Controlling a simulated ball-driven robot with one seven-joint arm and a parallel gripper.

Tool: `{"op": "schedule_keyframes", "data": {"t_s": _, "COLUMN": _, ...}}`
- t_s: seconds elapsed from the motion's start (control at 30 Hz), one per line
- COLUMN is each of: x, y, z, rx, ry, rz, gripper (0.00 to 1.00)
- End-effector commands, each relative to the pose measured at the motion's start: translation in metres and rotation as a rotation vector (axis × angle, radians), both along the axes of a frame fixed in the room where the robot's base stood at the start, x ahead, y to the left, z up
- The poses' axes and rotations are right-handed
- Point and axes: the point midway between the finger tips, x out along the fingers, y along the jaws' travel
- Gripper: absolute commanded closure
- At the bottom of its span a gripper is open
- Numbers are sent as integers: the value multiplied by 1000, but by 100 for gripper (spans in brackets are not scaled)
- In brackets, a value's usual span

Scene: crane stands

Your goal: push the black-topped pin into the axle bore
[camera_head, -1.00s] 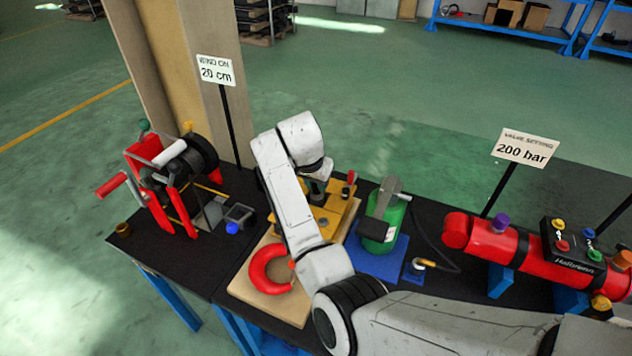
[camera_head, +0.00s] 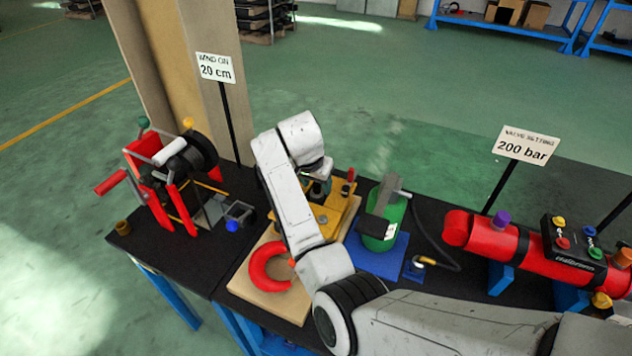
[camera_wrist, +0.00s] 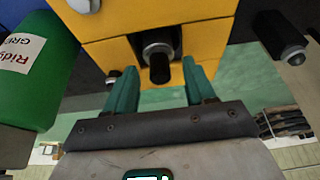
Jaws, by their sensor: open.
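The yellow block (camera_wrist: 108,50) fills the top of the wrist view, and its yellow body (camera_head: 325,222) shows in the head view, partly behind my arm. A black-ended pin (camera_wrist: 159,68) stands out of a steel collar (camera_wrist: 158,49) in a dark recess of the block. The collar looks like the mouth of the axle bore, but how deep the pin sits cannot be told. My gripper (camera_wrist: 161,76) is open, its green fingers on either side of the pin with visible gaps. In the head view my gripper (camera_head: 318,188) is over the block, its fingertips mostly hidden.
A green cylinder (camera_wrist: 40,75) stands close on the left in the wrist view. A dark part with a steel end (camera_wrist: 292,52) is at right. The head view shows a red ring (camera_head: 262,266) on a wooden board (camera_head: 262,299) and a red winch (camera_head: 152,175) at left.

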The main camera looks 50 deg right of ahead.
Motion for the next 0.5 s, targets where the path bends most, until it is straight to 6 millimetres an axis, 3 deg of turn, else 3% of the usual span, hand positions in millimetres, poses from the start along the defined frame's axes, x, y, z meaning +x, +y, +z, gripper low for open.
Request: {"op": "schedule_keyframes", "data": {"t_s": 0.5, "x": -3, "y": 10, "z": 31, "rx": -1, "ry": -1, "rz": 1, "gripper": 46}}
